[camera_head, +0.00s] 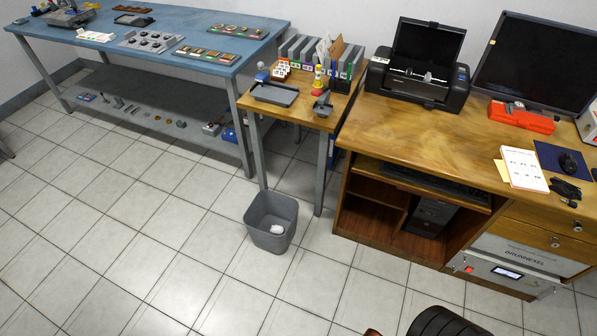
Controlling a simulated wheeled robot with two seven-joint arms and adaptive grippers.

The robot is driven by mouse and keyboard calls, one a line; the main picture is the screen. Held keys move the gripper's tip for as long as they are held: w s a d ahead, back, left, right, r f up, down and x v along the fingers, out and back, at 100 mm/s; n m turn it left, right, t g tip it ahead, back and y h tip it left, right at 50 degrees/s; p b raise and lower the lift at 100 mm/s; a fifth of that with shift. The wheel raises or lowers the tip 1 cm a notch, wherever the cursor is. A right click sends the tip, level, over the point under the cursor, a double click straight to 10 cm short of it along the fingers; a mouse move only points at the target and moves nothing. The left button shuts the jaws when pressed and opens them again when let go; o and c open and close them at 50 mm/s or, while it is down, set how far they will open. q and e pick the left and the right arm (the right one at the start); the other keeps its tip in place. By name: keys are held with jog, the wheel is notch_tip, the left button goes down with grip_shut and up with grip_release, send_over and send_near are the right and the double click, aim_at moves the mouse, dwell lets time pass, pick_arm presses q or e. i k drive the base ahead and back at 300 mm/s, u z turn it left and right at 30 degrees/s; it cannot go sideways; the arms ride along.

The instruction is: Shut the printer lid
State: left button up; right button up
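A black printer (418,82) stands on the left part of the wooden desk. Its lid (428,45) is raised and tilted back near the wall, so the inside of the printer shows, with a light-coloured part in it. Neither of my grippers shows in the head view.
A monitor (538,58) stands right of the printer, with a red case (521,117) in front of it. A small wooden table (318,119) with a tray and binders adjoins the desk's left side. A grey bin (271,220) stands on the tiled floor, which is otherwise largely clear.

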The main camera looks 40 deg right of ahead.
aim_at(430, 44)
jog(key=z, duration=2.05)
